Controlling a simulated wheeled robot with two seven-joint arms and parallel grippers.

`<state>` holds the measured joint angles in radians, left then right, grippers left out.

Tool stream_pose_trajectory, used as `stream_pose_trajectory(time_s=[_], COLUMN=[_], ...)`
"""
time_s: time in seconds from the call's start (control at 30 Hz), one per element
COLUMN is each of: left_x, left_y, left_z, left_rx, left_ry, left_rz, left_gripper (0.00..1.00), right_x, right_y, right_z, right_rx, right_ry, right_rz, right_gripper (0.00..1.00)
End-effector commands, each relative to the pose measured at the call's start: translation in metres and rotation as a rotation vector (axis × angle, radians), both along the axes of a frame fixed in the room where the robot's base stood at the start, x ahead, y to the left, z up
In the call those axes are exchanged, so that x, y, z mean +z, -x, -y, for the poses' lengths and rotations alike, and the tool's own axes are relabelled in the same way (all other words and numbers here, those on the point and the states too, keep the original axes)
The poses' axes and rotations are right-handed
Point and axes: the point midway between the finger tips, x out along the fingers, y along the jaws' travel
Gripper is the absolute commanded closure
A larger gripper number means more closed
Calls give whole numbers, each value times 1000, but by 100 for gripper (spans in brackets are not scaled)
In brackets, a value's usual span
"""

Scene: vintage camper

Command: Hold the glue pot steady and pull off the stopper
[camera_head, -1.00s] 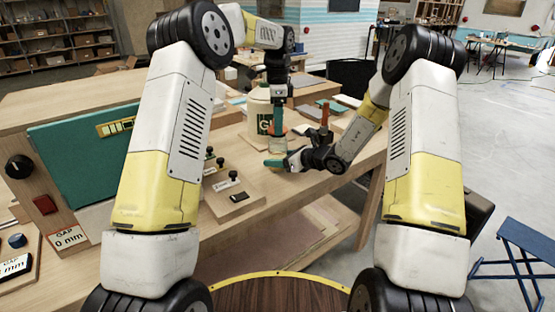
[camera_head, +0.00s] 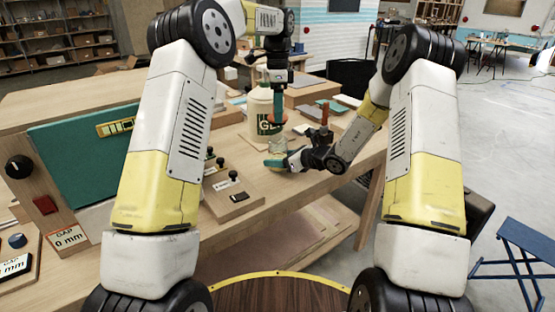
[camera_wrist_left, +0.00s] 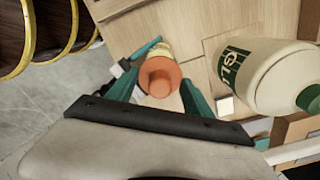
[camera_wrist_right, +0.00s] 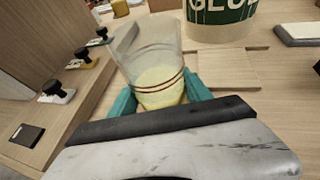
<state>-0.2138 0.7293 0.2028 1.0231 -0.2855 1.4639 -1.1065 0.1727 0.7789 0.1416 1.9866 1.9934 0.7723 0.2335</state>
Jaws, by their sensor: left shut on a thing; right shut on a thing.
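The glue pot (camera_wrist_right: 146,50) is a clear glass with pale yellow glue at the bottom and red rings. It stands upright on the bench in the head view (camera_head: 278,146). My right gripper (camera_wrist_right: 160,95) is shut around its lower part. My left gripper (camera_head: 277,110) is above the pot, pointing down, shut on the orange stopper (camera_wrist_left: 160,76). In the head view, the stopper (camera_head: 272,127) is above the pot's rim, apart from it. In the right wrist view, the pot's mouth has no stopper in it.
A large white glue bottle (camera_head: 261,108) with a green label stands just behind the pot. Boards and blocks (camera_head: 313,95) lie behind to the right. The bench's front edge is close.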

Motion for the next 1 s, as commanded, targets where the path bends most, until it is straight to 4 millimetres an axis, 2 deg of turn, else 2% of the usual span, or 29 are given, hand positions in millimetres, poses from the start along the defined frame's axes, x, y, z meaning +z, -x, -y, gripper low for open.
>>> stream_pose_trajectory(time_s=[0.2, 0.23, 0.33, 0.73, 1.0], left_x=[1, 1, 1, 1, 1], left_y=[0, 0, 0, 0, 0], left_z=[0, 0, 0, 0, 0], left_rx=[0, 0, 0, 0, 0], left_ry=[0, 0, 0, 0, 0], left_rz=[0, 0, 0, 0, 0], left_gripper=[92, 92, 92, 92, 92], right_x=[0, 0, 0, 2, 21], right_y=[0, 0, 0, 3, 30], right_z=[0, 0, 0, 4, 40], right_rx=[0, 0, 0, -1, -4], right_ry=[0, 0, 0, 1, 1], right_rz=[0, 0, 0, 1, 1], right_gripper=[92, 39, 20, 18, 18])
